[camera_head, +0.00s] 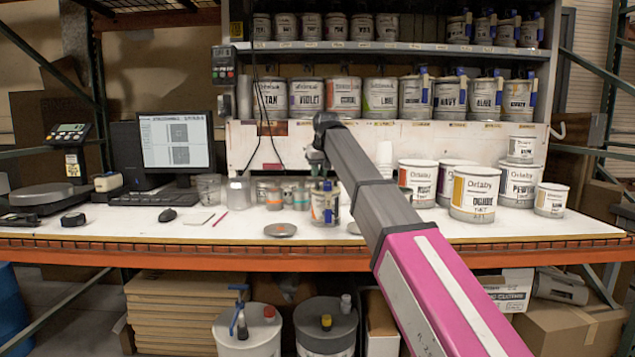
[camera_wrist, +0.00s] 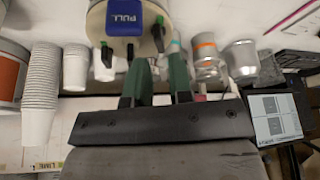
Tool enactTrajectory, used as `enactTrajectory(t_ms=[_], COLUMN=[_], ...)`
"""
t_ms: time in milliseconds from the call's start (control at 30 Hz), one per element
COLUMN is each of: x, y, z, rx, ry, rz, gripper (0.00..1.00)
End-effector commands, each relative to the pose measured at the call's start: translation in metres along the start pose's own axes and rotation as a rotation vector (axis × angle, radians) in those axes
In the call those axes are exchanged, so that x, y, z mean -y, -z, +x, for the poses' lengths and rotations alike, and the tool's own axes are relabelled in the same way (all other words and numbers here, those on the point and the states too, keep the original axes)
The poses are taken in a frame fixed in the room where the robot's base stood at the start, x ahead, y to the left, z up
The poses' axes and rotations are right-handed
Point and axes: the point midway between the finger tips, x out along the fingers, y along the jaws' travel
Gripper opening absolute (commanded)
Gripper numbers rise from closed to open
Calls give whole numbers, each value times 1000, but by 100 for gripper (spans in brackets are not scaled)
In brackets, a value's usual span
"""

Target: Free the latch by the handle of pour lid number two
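A small can (camera_head: 325,208) stands on the bench with a pour lid bearing a blue part. In the wrist view the can's lid (camera_wrist: 105,22) carries a blue piece marked PULL (camera_wrist: 138,19) and dark latch-like parts, one at right (camera_wrist: 158,36) and one at left (camera_wrist: 107,54). No lid number is readable. My gripper (camera_head: 318,168) points down above this can. In the wrist view its two green fingers (camera_wrist: 161,60) are apart, with the right dark part just beyond the gap between them. I see nothing held. Whether a finger touches the lid is unclear.
Several cups and small cans (camera_head: 275,193) stand close left of the can. Larger paint cans (camera_head: 475,195) crowd the bench at right. Shelf cans, several with blue-handled lids (camera_head: 450,95), are behind. A stack of white cups (camera_wrist: 40,92) is nearby. The bench's front edge is mostly clear.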

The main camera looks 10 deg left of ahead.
Motion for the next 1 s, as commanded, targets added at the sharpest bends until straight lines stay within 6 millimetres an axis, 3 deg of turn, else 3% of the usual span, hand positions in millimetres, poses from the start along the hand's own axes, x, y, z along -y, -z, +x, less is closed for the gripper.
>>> enactTrajectory(t_ms=[100,300,667,733,1000], x=[0,0,0,0,0], y=[0,0,0,0,0], z=[19,36,40,40,40], rx=[1,-1,-1,-1,-1], ry=[0,0,0,0,3], rz=[0,0,0,0,-7], gripper=[20,20,20,0,0])
